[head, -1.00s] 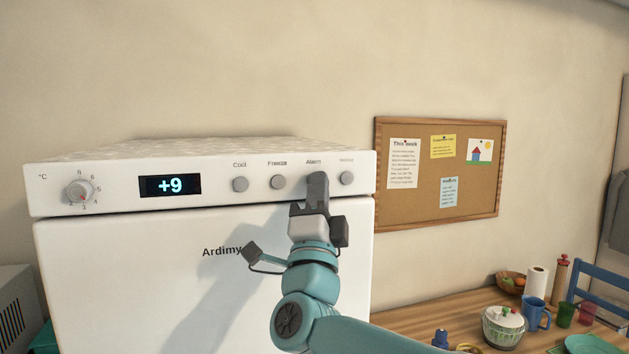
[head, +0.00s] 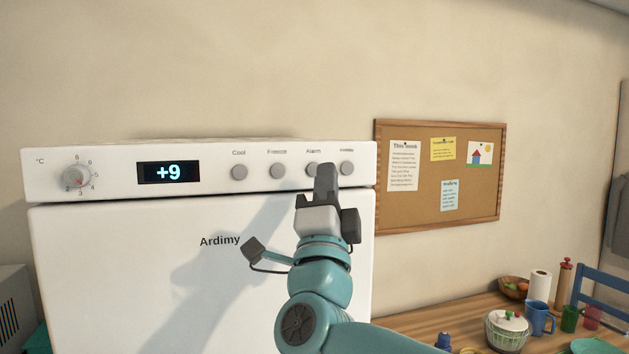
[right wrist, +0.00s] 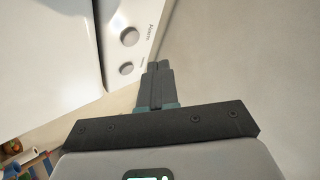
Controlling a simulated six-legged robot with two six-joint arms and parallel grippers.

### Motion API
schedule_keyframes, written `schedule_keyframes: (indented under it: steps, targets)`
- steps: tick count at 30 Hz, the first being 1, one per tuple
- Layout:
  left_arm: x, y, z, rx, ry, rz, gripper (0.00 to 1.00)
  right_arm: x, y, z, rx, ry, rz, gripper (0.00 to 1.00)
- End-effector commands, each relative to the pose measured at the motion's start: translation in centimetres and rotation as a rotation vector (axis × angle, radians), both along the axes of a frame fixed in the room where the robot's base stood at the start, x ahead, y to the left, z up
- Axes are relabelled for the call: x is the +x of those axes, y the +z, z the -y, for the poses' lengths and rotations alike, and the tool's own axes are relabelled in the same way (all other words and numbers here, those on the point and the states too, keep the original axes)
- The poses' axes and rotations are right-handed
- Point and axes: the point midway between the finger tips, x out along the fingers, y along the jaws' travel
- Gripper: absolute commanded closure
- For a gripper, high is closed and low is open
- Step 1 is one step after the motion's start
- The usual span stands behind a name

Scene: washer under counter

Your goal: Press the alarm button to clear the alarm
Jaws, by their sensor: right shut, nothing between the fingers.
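The alarm button (head: 311,169) is a round grey button under the "Alarm" label on the white appliance's panel. In the head view my right gripper's fingertips (head: 325,168) cover its right part. My right gripper is shut and empty, pointing up in front of the panel, between the alarm button and the rightmost button. In the right wrist view the alarm button (right wrist: 131,36) shows whole beside its label, and the shut fingertips (right wrist: 158,65) look apart from it. The display (head: 168,172) reads "+9". My left gripper is not in view.
The cool button (head: 239,172) and freeze button (head: 277,171) are to the left, with a dial (head: 77,177) at the far left. The rightmost button (head: 347,168) is close beside my fingertips. A corkboard (head: 470,205) hangs right, above a wooden table (head: 445,318) with dishes.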

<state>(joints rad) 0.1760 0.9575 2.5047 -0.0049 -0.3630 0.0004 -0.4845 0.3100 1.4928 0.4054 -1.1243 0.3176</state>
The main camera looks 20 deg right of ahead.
Motion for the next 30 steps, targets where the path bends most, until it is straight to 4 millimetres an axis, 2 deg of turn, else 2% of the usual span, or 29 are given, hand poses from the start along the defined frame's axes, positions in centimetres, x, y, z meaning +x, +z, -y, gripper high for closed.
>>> schedule_keyframes:
  steps: [1,3,9,30]
  targets:
    - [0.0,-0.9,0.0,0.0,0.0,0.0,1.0,-0.6,-0.4,0.0,0.0,0.001,0.001,1.0]
    - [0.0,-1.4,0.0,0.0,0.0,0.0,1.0,-1.2,-0.4,0.0,0.001,0.001,0.001,1.0]
    - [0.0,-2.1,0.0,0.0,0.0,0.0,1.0,-2.5,-0.2,0.1,0.0,0.0,0.0,1.0]
    - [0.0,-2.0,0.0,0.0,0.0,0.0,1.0,-2.6,0.0,0.1,-0.001,-0.001,0.0,1.0]
